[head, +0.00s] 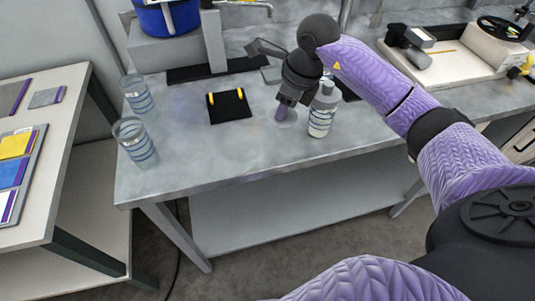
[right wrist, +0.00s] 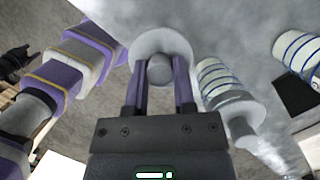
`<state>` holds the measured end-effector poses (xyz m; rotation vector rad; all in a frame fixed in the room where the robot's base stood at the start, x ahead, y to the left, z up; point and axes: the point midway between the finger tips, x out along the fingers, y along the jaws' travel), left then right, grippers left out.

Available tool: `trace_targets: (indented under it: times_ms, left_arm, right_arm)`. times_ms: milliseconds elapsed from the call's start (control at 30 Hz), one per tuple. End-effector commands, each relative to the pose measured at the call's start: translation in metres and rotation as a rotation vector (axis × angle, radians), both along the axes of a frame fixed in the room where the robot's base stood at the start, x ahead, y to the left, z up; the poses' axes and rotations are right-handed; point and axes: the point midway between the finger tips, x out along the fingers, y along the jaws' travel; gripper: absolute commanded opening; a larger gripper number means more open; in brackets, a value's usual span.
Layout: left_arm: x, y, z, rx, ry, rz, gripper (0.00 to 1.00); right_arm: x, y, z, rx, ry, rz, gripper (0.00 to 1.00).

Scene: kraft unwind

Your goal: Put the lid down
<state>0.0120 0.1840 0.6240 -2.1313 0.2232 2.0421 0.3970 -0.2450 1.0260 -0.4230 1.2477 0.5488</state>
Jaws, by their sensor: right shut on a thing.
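The lid (right wrist: 178,42) is a pale grey disc with a round knob. In the right wrist view its knob sits between the two purple fingers of my right gripper (right wrist: 160,80), which is shut on it. In the head view my right gripper (head: 281,112) points down over the grey table, and the lid (head: 291,118) shows low at its fingertips. I cannot tell whether it touches the table. A banded jar (head: 320,122) with its own knobbed lid stands upright just right of the gripper; it also shows in the right wrist view (right wrist: 212,78).
Two banded glass jars (head: 137,96) (head: 135,143) stand open at the table's left. A black mat (head: 229,110) with two yellow pieces lies left of the gripper. The front table (head: 240,160) is clear. A blue pot (head: 168,18) and a tray (head: 455,60) are behind.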

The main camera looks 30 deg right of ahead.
Motion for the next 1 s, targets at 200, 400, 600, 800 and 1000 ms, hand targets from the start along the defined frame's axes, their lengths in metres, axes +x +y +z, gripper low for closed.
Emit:
trace_targets:
  times_ms: [200, 400, 600, 800, 1000]
  left_arm:
    - [0.001, -0.006, -0.011, -0.01, -0.004, 0.001, 0.59]
    - [0.0, -0.006, -0.019, -0.012, -0.001, 0.003, 0.59]
    - [0.0, -0.004, -0.018, -0.009, -0.001, 0.003, 0.59]
    - [0.0, -0.003, -0.021, -0.006, 0.0, 0.002, 0.59]
    - [-0.001, -0.002, -0.02, -0.006, 0.001, 0.002, 0.59]
  right_arm:
    - [-0.001, 0.0, -0.051, 0.0, 0.005, 0.0, 0.0]
    - [-0.001, 0.001, -0.085, 0.002, 0.006, -0.001, 0.0]
    - [-0.001, 0.0, -0.091, -0.001, 0.002, 0.001, 0.0]
    - [-0.001, 0.0, -0.094, 0.0, 0.002, 0.0, 0.36]
    - [-0.001, 0.0, -0.093, 0.0, 0.003, 0.001, 0.68]
